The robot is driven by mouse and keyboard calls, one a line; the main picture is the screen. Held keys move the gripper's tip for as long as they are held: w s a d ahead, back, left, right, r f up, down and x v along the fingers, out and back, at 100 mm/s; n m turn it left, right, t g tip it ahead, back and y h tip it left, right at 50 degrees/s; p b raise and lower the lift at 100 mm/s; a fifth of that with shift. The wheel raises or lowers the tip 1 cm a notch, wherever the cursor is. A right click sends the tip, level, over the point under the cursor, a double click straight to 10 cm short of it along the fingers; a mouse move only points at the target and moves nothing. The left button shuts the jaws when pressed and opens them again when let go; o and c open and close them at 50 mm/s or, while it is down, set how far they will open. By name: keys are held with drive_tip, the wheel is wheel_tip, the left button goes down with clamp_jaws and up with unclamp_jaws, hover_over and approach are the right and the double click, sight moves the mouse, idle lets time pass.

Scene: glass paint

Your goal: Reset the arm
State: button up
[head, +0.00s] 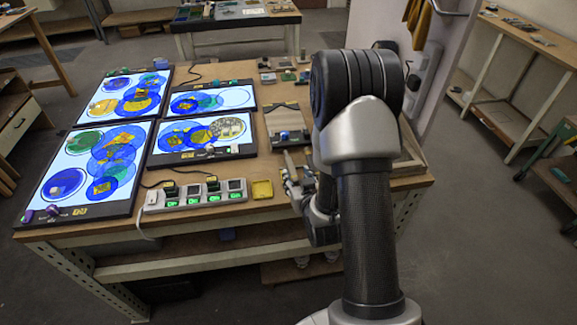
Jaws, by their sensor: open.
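My arm rises from the bottom right of the head view and bends down over the right part of the wooden table (240,205). My gripper (289,170) is low near the table's front edge, to the right of a small yellow tray (262,189). Its fingers look apart, with nothing seen between them. Part of the gripper is hidden behind my arm.
Several lit panels with blue and green glass circles, such as the front left one (58,205), cover the table's left side. A power strip (190,196) with green switches lies near the front edge. A grey pad (288,125) lies beyond my gripper. A shelf (530,45) stands right.

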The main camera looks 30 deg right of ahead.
drive_tip(key=shift+s+r, duration=0.1)
drive_tip(key=shift+s, duration=0.1)
drive_tip(key=s+a+r+n+g+y, duration=0.1)
drive_tip(key=s+a+r+g, duration=0.1)
drive_tip(key=a+r, duration=0.35)
drive_tip(key=s+a+r+g, duration=0.2)
drive_tip(key=r, duration=0.6)
drive_tip(key=s+a+r+g, duration=0.1)
drive_tip(key=s+a+r, duration=0.1)
drive_tip(key=s, duration=0.5)
drive_tip(key=s+a+r+n+g+y, duration=0.1)
drive_tip(key=s+a+r, duration=0.2)
drive_tip(key=s, duration=0.5)
drive_tip(key=s+a+r+g+y, duration=0.1)
drive_tip(key=s+a+r+g, duration=0.1)
drive_tip(key=s, duration=0.6)
drive_tip(key=shift+a+r+n, duration=0.3)
drive_tip(key=shift+a+r, duration=0.05)
drive_tip(key=shift+r, duration=0.05)
